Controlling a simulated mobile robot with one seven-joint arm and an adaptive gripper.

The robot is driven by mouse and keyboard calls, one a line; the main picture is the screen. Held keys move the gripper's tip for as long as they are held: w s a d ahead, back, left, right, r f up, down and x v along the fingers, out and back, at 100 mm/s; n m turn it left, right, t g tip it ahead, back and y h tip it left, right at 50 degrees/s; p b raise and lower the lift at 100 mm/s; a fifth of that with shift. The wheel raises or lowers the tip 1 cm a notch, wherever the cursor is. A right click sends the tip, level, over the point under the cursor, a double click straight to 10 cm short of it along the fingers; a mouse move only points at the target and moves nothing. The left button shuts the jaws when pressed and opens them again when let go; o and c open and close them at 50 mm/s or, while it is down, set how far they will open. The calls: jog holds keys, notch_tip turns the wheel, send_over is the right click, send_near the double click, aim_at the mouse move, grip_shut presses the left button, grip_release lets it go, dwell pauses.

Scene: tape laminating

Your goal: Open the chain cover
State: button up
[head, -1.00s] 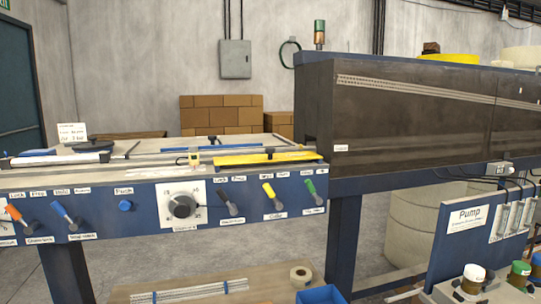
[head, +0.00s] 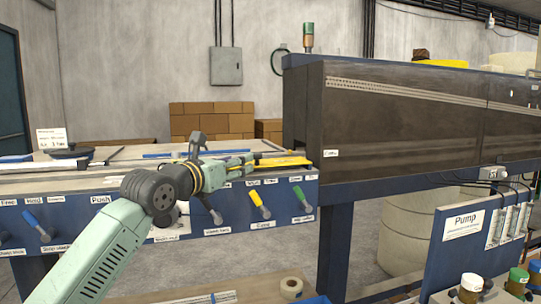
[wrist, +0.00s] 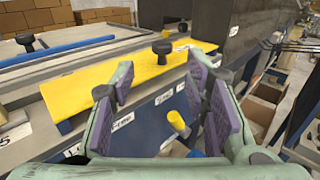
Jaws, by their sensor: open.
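A flat yellow cover (head: 287,162) lies on the right end of the bench top in the head view. I cannot read which label names the chain cover.
A large dark housing (head: 400,115) with a chain inside stands right of the cover. A yellow lever (head: 260,199) and a green lever (head: 302,199) stick out of the blue front panel below. A blue bar (wrist: 60,50) lies behind the cover.

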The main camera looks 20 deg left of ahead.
aim_at(255, 154)
jog(key=w+p, duration=0.1)
jog(key=w, duration=0.2)
jog(key=w+d+p, duration=0.1)
jog(key=w, duration=0.2)
jog(key=w+d+p, duration=0.1)
jog(key=w+p, duration=0.1)
jog(key=w, duration=0.1)
jog(key=shift+w+r, duration=0.15)
jog(key=shift+r, duration=0.05)
jog(key=shift+w+f, duration=0.1)
jog(key=shift+w, duration=0.3)
grip_shut()
